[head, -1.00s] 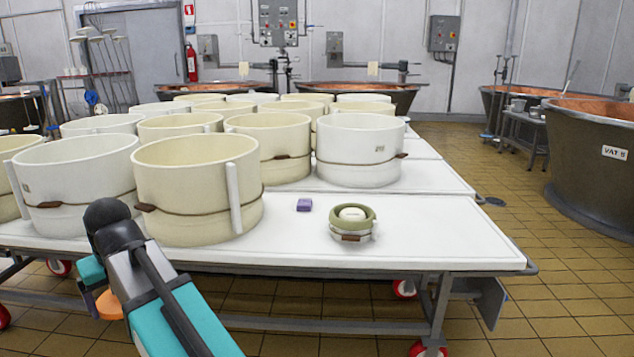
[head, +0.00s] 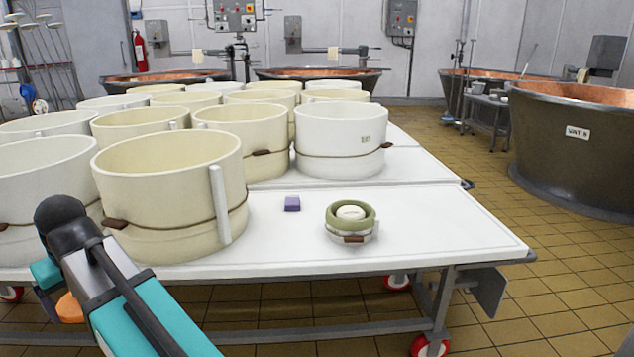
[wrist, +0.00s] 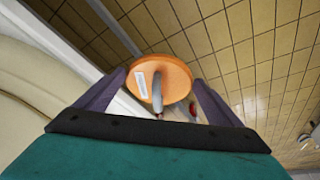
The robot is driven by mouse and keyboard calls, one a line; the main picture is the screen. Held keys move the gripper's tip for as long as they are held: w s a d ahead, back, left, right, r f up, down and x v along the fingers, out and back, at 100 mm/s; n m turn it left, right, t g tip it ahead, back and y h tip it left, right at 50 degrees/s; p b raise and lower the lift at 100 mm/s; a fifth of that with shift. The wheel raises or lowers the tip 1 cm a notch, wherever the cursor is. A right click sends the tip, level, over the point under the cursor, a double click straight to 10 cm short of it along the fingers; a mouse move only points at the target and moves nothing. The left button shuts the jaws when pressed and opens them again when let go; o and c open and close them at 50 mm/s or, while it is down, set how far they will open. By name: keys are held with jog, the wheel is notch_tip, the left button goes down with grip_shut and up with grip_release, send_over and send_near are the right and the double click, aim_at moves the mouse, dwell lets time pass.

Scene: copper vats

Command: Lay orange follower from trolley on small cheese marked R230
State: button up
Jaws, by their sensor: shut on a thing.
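My gripper (wrist: 158,100) is shut on an orange disc-shaped follower (wrist: 175,68) with a grey upright handle and a white label whose text I cannot read. In the head view the follower (head: 69,308) shows partly behind my arm at the lower left, in front of the table edge. A small cheese in a mould (head: 350,231) stands on the white table at the right. A green ring lies around its top, with a pale round top inside and a brown tag on its front. I cannot read any R230 mark on it.
A purple block (head: 292,204) lies on the white table (head: 430,230) left of the small mould. Large cream moulds (head: 172,200) crowd the table's left and back. The table's right front is clear. A vat (head: 570,150) stands at the far right, across open floor.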

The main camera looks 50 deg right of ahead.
jog(key=shift+d+r, duration=0.15)
jog(key=shift+r, duration=0.05)
